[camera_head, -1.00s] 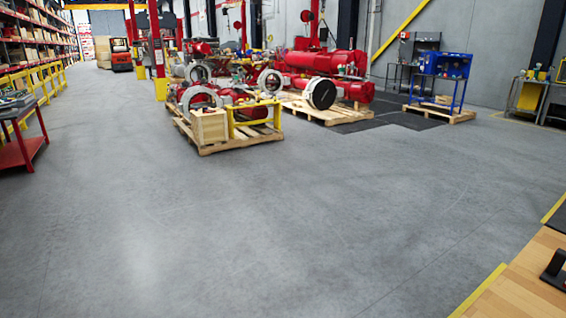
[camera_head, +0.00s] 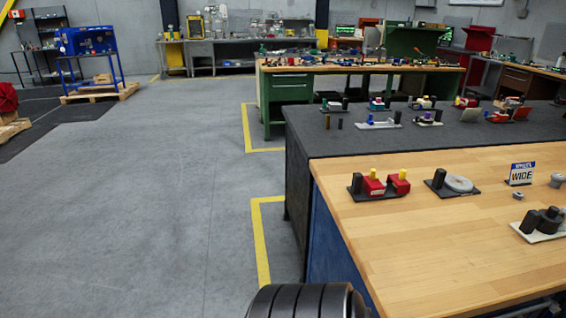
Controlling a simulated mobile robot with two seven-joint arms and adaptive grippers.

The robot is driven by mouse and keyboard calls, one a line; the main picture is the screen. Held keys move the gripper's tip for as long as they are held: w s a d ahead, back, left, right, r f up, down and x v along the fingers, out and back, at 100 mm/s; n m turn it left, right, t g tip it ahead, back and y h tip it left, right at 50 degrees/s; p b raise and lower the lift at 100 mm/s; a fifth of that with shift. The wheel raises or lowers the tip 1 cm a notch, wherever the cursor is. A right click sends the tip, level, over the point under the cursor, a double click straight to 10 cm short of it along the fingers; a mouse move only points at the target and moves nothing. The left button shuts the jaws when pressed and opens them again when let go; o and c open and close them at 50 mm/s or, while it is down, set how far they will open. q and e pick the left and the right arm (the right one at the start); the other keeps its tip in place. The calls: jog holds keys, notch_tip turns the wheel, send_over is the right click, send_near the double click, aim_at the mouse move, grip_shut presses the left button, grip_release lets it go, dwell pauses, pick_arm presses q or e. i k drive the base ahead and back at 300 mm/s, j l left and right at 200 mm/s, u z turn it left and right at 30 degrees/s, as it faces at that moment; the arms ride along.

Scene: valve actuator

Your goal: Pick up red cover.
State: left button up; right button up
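Two red pieces stand side by side on a small dark base on the wooden workbench (camera_head: 430,240): a left red piece (camera_head: 373,186) and a right red piece (camera_head: 398,184), each with a yellow top. A black upright post (camera_head: 357,183) stands at the left end of their base. One of these may be the red cover, but they are too small to tell. More small red parts (camera_head: 464,102) show on the dark bench behind. Neither gripper is in view. A black ribbed part at the bottom edge may belong to my arm.
On the wooden bench are a grey disc on a dark plate (camera_head: 459,184), a "WIDE" sign (camera_head: 522,173) and black parts on a pale plate (camera_head: 545,222). A dark-topped bench (camera_head: 330,140) adjoins behind. Open grey floor (camera_head: 150,220) lies left, with a yellow floor line (camera_head: 258,240).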

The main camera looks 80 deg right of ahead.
aim_at(376, 183)
jog(key=i+z, duration=0.1)
jog(key=z, duration=1.8)
